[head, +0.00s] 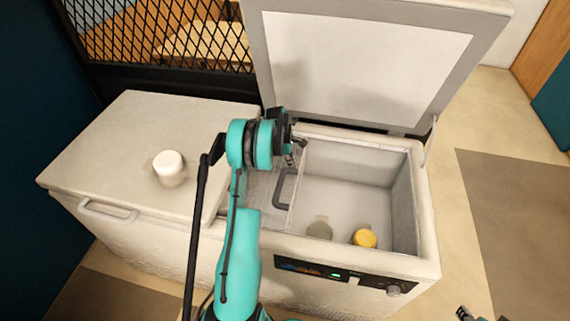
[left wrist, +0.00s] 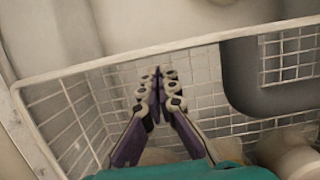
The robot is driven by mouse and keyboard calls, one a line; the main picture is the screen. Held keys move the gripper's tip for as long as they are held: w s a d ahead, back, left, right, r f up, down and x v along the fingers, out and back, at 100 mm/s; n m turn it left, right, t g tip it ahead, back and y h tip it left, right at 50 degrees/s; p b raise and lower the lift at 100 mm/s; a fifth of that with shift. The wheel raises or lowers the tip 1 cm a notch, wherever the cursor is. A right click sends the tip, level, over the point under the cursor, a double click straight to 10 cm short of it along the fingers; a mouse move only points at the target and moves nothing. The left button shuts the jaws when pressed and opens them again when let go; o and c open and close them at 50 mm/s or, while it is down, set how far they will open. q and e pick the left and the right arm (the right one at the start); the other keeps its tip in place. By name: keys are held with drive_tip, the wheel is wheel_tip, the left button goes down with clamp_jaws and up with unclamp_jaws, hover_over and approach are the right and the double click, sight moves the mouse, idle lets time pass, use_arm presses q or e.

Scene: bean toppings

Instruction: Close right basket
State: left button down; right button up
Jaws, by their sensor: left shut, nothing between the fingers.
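The white chest freezer (head: 345,255) has its right lid (head: 365,65) standing open. Inside the right opening, a wire basket (head: 268,188) sits at the left side, with a dark handle (head: 284,188) on its right face. My left gripper (head: 300,143) is over the back left of the opening, above the basket. In the left wrist view, my left gripper (left wrist: 157,82) is shut and empty, over the white wire basket (left wrist: 70,70). A dark panel, perhaps the handle (left wrist: 235,75), shows at right. Only a small dark tip of my right gripper (head: 465,313) shows at the bottom edge.
A yellow-topped jar (head: 364,238) and a dull greenish jar (head: 319,228) stand on the freezer floor. A white-topped jar (head: 168,166) stands on the closed left lid (head: 120,135). A control panel (head: 310,269) is on the front. Black mesh (head: 190,35) stands behind.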

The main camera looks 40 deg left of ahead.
use_arm(q)
drive_tip(key=shift+w+d, duration=0.25)
drive_tip(key=shift+d, duration=0.25)
drive_tip(key=w+d, duration=0.6)
drive_tip(key=d, duration=0.6)
drive_tip(key=w+d, duration=0.7)
drive_tip(key=d, duration=0.5)
drive_tip(key=w+d, duration=0.7)
drive_tip(key=d, duration=0.5)
drive_tip(key=shift+d+b, duration=0.25)
drive_tip(key=shift+b, duration=0.05)
drive_tip(key=shift+r, duration=0.1)
